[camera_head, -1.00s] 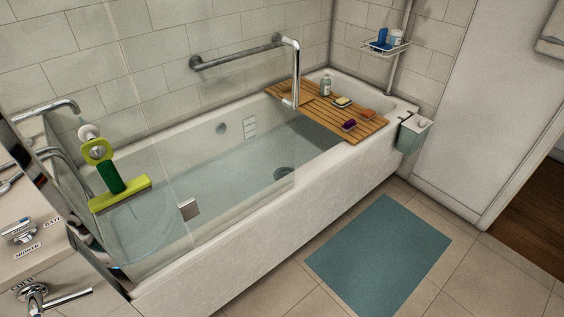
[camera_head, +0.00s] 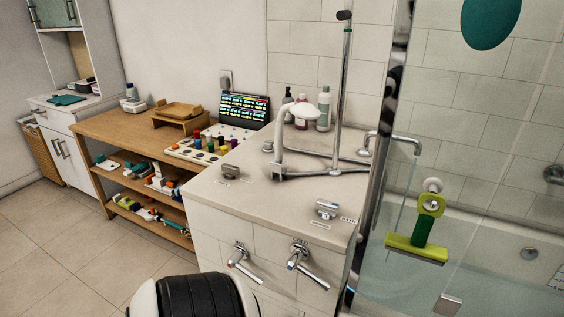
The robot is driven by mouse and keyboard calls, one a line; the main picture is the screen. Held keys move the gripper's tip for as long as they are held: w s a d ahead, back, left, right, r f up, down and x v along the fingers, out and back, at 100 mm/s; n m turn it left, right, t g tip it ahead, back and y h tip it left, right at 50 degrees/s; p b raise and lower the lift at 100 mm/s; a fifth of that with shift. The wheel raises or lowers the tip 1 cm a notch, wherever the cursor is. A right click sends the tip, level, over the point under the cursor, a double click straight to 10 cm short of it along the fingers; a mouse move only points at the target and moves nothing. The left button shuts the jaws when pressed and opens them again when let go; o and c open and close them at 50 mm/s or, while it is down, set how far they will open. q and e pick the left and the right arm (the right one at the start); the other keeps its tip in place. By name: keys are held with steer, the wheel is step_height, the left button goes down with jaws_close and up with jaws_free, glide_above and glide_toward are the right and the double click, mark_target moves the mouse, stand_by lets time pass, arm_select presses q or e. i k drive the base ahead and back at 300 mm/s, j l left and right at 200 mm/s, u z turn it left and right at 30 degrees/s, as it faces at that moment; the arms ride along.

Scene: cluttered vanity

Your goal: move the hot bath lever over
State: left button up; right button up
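Two chrome levers sit on the tiled front of the vanity counter (camera_head: 210,195). The left lever (camera_head: 240,260) points down and to the right, with a small label above it too small to read. The right lever (camera_head: 305,265) also points down and to the right, with a similar label; in the earlier frame, the lever below the bath/shower diverter is marked COLD. That chrome diverter (camera_head: 326,209) sits on the counter top above the right lever. Neither of my grippers is in view.
A glass screen with a green squeegee (camera_head: 420,240) stands at the right, before the bath. A chrome riser pipe (camera_head: 342,100) and bottles (camera_head: 323,108) stand on the counter. A wooden shelf unit (camera_head: 125,130) is at the left. Floor (camera_head: 80,235) is clear at left.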

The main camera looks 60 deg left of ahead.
mark_target(233, 262)
steer(key=u, duration=2.4)
